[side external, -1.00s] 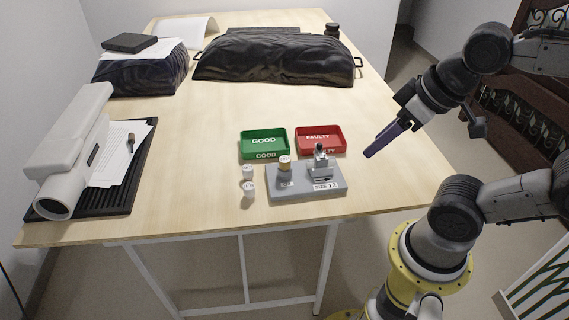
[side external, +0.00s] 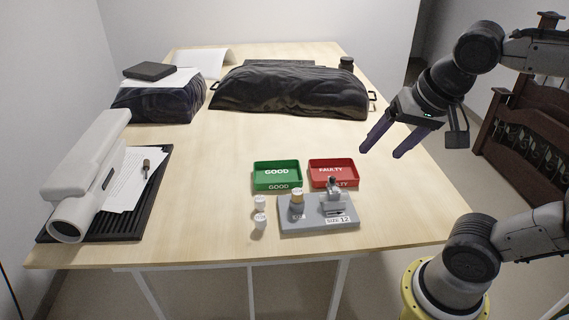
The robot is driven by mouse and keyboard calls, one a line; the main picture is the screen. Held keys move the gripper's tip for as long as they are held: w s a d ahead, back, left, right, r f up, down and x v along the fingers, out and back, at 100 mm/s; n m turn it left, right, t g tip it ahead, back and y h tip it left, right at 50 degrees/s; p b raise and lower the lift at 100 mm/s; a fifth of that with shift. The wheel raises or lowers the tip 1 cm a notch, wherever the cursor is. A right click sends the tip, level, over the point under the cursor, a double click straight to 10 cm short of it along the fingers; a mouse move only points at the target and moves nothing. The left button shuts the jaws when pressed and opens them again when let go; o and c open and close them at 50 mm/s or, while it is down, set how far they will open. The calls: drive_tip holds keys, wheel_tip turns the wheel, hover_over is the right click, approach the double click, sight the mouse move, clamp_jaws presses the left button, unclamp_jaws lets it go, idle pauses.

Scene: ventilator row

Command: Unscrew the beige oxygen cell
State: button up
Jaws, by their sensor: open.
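The beige oxygen cell (side external: 297,196) stands upright on the left part of a grey block (side external: 318,228) labelled 12, near the table's front edge. Whether its thread is engaged cannot be seen. A grey metal fitting (side external: 333,195) stands on the right part of the same block. My gripper (side external: 380,146) is open and empty, with two purple fingers apart. It is in the air above the table's right side, up and to the right of the cell and well clear of it.
A green GOOD tray (side external: 277,186) and a red FAULTY tray (side external: 333,168) stand behind the block; both look empty. A white device (side external: 92,170) and papers lie on a black mat at left. A black-covered bulk (side external: 290,92) is behind.

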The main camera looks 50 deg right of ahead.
drive_tip(key=w+m+g+h, duration=0.1)
drive_tip(key=w+m+g, duration=0.1)
drive_tip(key=w+m, duration=0.5)
drive_tip(key=m+g+h, duration=0.2)
hover_over(297, 192)
drive_tip(key=s+a, duration=0.1)
drive_tip(key=a, duration=0.2)
wheel_tip(297, 192, down, 6)
drive_tip(key=shift+n+g, duration=0.3)
drive_tip(key=shift+g, duration=0.1)
drive_tip(key=a+x, duration=0.1)
drive_tip(key=x, duration=0.5)
drive_tip(key=a+f+x, duration=0.1)
drive_tip(key=x, duration=0.5)
drive_tip(key=a+x, duration=0.1)
drive_tip(key=x, duration=0.5)
drive_tip(key=shift+w+a+f, duration=0.25)
drive_tip(key=shift+w+f, duration=0.05)
drive_tip(key=shift+w, duration=0.1)
clamp_jaws()
drive_tip(key=n+t, duration=0.1)
drive_tip(key=n, duration=0.1)
drive_tip(key=shift+s+r+n, duration=0.1)
drive_tip(key=shift+s+n, duration=0.05)
drive_tip(key=shift+n, duration=0.15)
drive_tip(key=n+t, duration=0.1)
drive_tip(key=n, duration=0.2)
